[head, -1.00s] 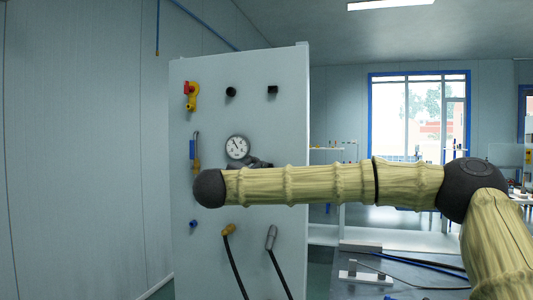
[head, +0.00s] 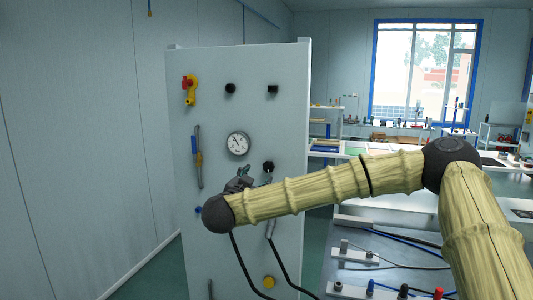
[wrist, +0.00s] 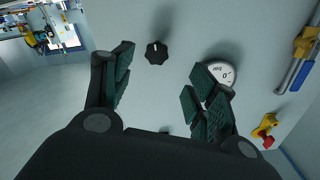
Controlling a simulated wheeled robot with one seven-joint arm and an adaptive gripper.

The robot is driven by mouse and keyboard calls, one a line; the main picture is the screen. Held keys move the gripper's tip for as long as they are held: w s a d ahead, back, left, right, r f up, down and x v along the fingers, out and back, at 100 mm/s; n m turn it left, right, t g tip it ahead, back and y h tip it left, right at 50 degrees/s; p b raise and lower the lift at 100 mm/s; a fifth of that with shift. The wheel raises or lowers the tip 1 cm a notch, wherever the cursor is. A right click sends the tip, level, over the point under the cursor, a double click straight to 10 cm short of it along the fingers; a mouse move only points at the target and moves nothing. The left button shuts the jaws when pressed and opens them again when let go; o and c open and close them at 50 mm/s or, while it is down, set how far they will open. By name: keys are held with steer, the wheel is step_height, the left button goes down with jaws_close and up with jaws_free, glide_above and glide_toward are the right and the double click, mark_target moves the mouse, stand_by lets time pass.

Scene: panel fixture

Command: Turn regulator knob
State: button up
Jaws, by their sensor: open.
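The regulator knob (head: 268,166) is a small black lobed knob on the upright panel (head: 205,115), below and right of a round white gauge (head: 238,145). In the wrist view the knob (wrist: 156,53) shows beyond the fingertips, in the gap between them and nearer the left finger. The gauge (wrist: 220,72) is partly covered by the right finger there. My gripper (wrist: 160,78) is open and empty, apart from the knob. In the head view my gripper (head: 241,178) is mostly hidden behind my wrist, left of and slightly below the knob.
A yellow valve with a red part (head: 190,90), a blue-handled valve (head: 197,155) and two black fittings are on the panel. Hoses hang from its lower part. A workbench (head: 375,245) with fittings stands to the right of the panel.

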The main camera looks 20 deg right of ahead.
mark_target(268, 168)
steer(key=w+d+n+p, duration=0.1)
steer(key=w+d+p, duration=0.1)
steer(key=w+d+n+p, duration=0.2)
steer(key=w+p, duration=0.1)
steer(key=w+d+n+p, duration=0.2)
steer(key=p, duration=0.1)
steer(key=shift+w+r, duration=0.15)
steer(key=shift+r, duration=0.05)
stand_by(0.5)
steer(key=c, duration=1)
